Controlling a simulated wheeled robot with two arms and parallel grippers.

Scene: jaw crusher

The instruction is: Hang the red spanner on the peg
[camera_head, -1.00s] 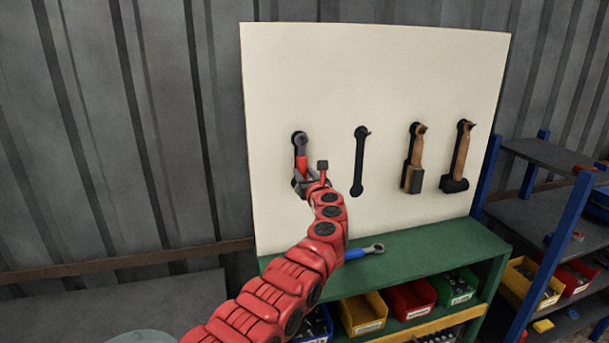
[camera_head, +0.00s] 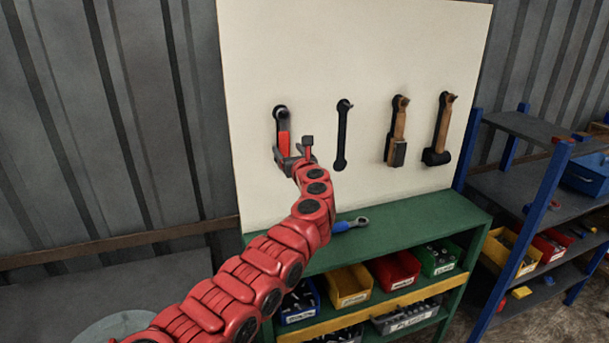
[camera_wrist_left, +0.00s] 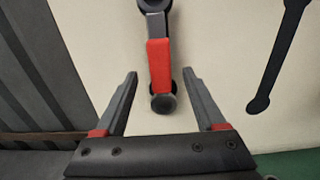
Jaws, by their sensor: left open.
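The red spanner (camera_head: 283,143) hangs upright on the white board at the leftmost black tool outline, its top end at the peg (camera_head: 284,109). It also shows in the left wrist view (camera_wrist_left: 159,62), with its upper end cut off by the frame's top edge. My left gripper (camera_head: 293,151) is open at the spanner's lower part. In the wrist view its fingers stand apart on either side of the red handle, with gaps on both sides. Whether the spanner's ring is fully around the peg is too small to tell. My right gripper is not in view.
The white board (camera_head: 400,45) also carries an empty black spanner outline (camera_head: 342,140) and two wooden-handled hammers (camera_head: 397,130). A blue-handled spanner (camera_head: 349,224) lies on the green bench (camera_head: 420,219) below. Bins sit underneath, and a blue-posted shelf (camera_head: 520,190) stands at right.

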